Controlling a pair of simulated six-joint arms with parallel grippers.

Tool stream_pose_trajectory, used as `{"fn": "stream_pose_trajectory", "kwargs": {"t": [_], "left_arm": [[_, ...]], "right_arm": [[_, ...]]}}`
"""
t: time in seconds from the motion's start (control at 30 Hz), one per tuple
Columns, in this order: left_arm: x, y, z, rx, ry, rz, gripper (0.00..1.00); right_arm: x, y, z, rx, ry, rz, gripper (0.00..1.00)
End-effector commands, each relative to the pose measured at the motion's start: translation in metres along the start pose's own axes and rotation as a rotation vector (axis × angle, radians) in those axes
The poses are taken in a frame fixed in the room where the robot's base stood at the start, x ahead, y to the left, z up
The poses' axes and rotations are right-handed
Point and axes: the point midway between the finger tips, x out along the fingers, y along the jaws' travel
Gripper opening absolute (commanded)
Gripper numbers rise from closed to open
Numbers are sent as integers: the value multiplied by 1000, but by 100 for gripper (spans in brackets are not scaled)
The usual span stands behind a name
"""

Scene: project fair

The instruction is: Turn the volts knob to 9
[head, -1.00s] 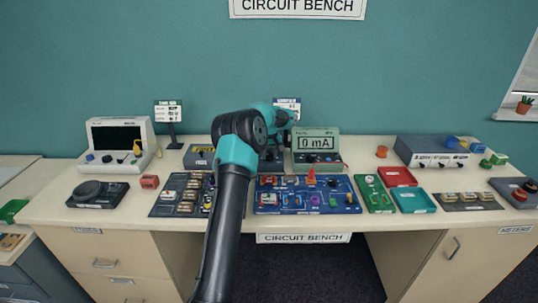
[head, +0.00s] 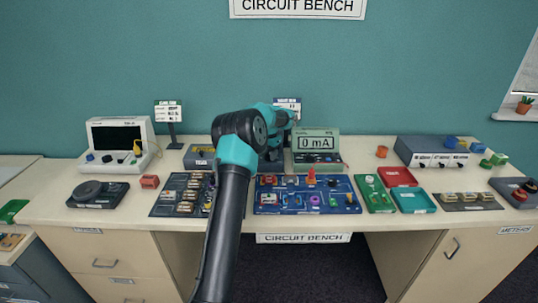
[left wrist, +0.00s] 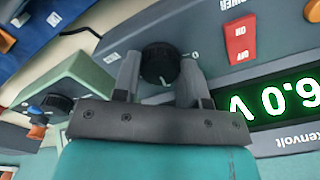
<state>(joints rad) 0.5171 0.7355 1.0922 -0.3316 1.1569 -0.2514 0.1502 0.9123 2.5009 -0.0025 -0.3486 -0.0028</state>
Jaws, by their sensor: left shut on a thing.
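The volts knob (left wrist: 160,63) is a round black knob on the grey power supply front (left wrist: 215,55), beside a printed 0 mark. My left gripper (left wrist: 161,72) has one finger on each side of the knob and is shut on it. The green display (left wrist: 285,103) appears upside down in the left wrist view and is partly cut off at the right; it shows a lit number in volts, whose first digit I cannot read for sure. In the head view my left arm (head: 238,150) hides most of the supply. My right gripper is not in view.
A red power switch (left wrist: 238,40) sits close to the knob. The green meter (head: 316,143) reading 0 mA stands just right of the supply. A blue circuit board (head: 300,207) lies in front. A grey box (head: 198,157) stands left of my arm.

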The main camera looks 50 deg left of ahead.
Motion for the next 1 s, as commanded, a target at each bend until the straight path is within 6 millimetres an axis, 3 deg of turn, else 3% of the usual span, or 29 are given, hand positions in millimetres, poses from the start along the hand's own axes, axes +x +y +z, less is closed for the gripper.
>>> {"fn": "stream_pose_trajectory", "kwargs": {"t": [0.5, 1.0], "left_arm": [[-1, 0, -1, 461, 3, -2, 16], [-1, 0, -1, 641, 3, -2, 16]], "right_arm": [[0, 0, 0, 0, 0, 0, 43], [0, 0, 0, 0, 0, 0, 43]]}}
